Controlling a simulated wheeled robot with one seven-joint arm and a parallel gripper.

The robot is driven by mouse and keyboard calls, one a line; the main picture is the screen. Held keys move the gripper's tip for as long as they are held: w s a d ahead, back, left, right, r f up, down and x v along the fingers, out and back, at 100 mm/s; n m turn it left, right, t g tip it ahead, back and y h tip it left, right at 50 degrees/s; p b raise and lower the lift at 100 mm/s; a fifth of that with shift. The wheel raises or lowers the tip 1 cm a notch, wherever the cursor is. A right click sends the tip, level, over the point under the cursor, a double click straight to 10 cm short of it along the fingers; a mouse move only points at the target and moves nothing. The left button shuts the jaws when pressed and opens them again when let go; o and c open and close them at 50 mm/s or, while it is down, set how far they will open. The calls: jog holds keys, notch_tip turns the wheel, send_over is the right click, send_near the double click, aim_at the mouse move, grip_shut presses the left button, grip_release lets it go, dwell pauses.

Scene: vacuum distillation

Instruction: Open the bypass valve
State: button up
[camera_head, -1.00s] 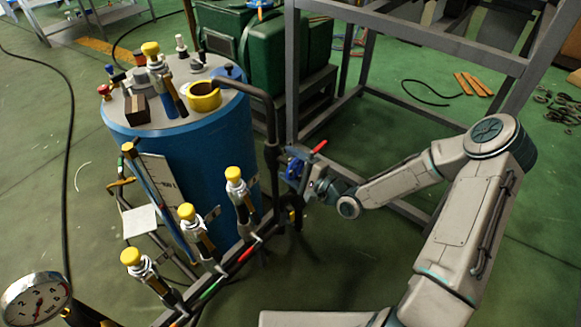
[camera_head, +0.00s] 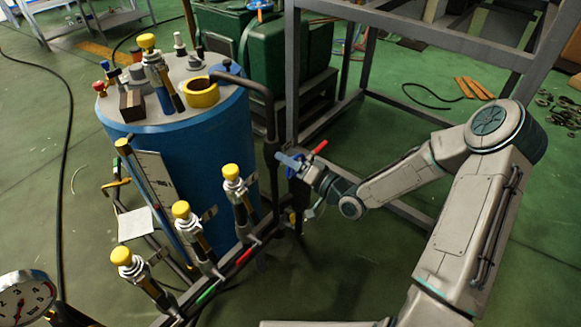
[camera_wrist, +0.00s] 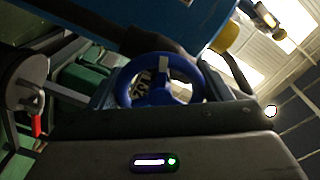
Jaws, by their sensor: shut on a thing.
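A blue handwheel valve (camera_wrist: 152,97) sits upright in the middle of the wrist view, close to my gripper. In the head view its blue wheel (camera_head: 291,172) is mostly hidden by my gripper (camera_head: 294,163), at the dark vertical pipe right of the blue tank. My gripper is shut on the wheel; the exact contact of the fingers is hard to see. A red lever (camera_head: 320,147) sticks out just above and to the right of my gripper.
A blue tank (camera_head: 185,160) with fittings on top stands to the left. Several yellow-capped valves (camera_head: 181,210) line a low pipe in front. A pressure gauge (camera_head: 22,298) is at lower left. A grey metal frame (camera_head: 420,40) stands behind my arm.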

jog(key=shift+w+d+f+n+b, duration=0.1)
jog(key=shift+n+b, duration=2.4)
jog(key=shift+n, duration=1.8)
jog(key=o, duration=1)
jog(key=p+v, duration=0.2)
jog(key=v, duration=1.1)
jog(key=shift+s+d, duration=0.25)
jog(key=shift+d, duration=0.05)
